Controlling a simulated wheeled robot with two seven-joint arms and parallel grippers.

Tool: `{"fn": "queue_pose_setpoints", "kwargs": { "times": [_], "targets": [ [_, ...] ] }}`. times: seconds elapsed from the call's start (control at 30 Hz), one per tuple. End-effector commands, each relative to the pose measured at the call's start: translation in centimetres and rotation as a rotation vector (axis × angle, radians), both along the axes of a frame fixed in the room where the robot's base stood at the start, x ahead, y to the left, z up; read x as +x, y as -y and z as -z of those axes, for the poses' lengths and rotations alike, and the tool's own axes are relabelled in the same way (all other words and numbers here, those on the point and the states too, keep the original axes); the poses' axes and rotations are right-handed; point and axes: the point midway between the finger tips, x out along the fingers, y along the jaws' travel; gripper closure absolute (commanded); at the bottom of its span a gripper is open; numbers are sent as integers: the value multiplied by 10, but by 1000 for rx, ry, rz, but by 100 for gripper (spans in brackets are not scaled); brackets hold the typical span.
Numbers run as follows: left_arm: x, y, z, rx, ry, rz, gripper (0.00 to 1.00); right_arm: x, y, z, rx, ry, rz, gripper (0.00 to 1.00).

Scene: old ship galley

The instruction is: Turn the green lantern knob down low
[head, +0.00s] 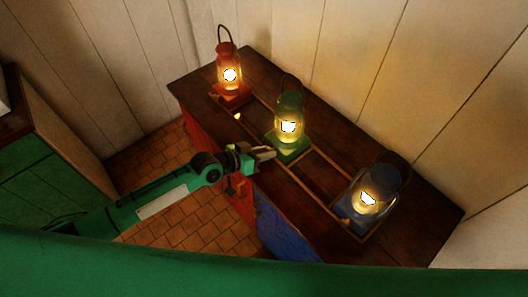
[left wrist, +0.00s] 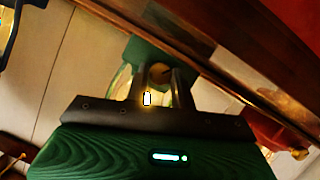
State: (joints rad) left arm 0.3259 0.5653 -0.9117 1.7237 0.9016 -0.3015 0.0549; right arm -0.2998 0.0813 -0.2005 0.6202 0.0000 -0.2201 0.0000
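The green lantern (head: 290,122) stands lit in the middle of the dark wooden counter, on a green base. My left gripper (head: 271,153) reaches in from the left, with its fingertips at the front of that base. In the left wrist view the lantern's green base (left wrist: 146,52) is at the top, partly behind the fingers. A round brownish knob (left wrist: 160,73) shows between the two fingertips (left wrist: 160,78). The fingers are apart, one on each side of the knob; I cannot tell whether they press on it. My right gripper is not in view.
A lit red lantern (head: 229,72) stands at the far left of the counter (head: 415,205), and a lit blue lantern (head: 368,197) at the near right. A low wooden rail (head: 310,190) runs around the lanterns. Red and blue fronts lie below the edge; a green cabinet (head: 45,180) is at left.

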Motion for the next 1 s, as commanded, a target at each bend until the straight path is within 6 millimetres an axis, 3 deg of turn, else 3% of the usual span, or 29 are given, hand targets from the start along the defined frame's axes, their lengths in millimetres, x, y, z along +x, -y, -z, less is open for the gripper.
{"fn": "queue_pose_setpoints", "kwargs": {
  "times": [0.03,0.1,0.53,1.0],
  "targets": [
    [1,0,-1,0,2,-1,68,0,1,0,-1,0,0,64],
    [1,0,-1,0,2,-1,54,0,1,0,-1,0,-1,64],
    [-5,-7,-2,0,0,-1,53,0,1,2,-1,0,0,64],
    [-50,-69,-30,3,1,-1,53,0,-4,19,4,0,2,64]
  ]
}}
